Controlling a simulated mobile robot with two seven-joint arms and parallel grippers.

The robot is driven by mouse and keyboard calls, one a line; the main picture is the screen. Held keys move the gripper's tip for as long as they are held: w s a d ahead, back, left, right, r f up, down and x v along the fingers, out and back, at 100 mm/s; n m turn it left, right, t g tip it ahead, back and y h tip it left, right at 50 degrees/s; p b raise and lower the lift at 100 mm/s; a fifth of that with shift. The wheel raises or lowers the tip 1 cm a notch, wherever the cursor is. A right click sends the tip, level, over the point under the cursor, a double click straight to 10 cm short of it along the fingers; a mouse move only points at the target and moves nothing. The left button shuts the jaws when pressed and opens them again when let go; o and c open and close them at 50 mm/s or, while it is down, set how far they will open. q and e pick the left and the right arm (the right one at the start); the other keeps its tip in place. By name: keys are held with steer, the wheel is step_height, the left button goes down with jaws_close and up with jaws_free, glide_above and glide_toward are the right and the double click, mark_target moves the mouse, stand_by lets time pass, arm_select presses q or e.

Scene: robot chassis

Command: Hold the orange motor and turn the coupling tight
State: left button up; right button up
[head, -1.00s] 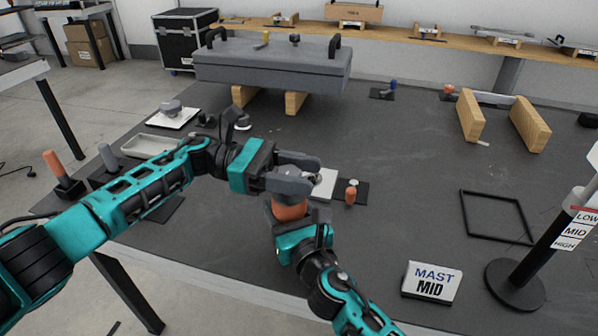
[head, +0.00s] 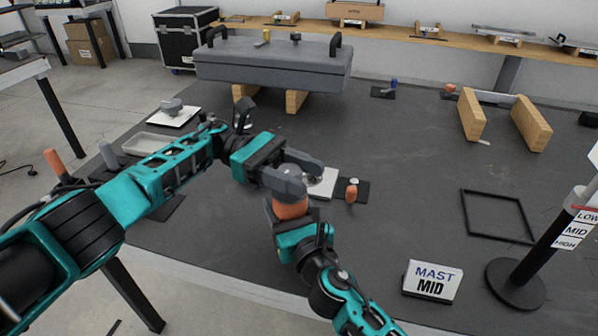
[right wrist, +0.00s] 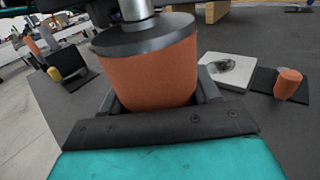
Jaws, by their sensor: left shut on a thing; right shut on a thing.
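The orange motor (head: 291,209) is upright in my right gripper (head: 287,222), whose jaws are shut on its sides. In the right wrist view the motor (right wrist: 150,75) fills the middle, with a dark grey cap on top. A silver coupling (right wrist: 136,10) rises from the cap, and dark jaw parts flank it at the top edge. My left gripper (head: 305,178) is above the motor, its grey fingers shut on the coupling. In the head view these fingers mostly hide the coupling.
A white pad (head: 326,184) and a small orange part (head: 351,193) lie just right of the grippers. A grey lidded block (head: 275,68) stands on wooden supports behind. A MAST MID sign (head: 432,282) and a black frame (head: 497,216) are at right.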

mark_target(298, 174)
arm_select(q)
steer(key=o, duration=1)
step_height(298, 174, up, 10)
stand_by(0.3)
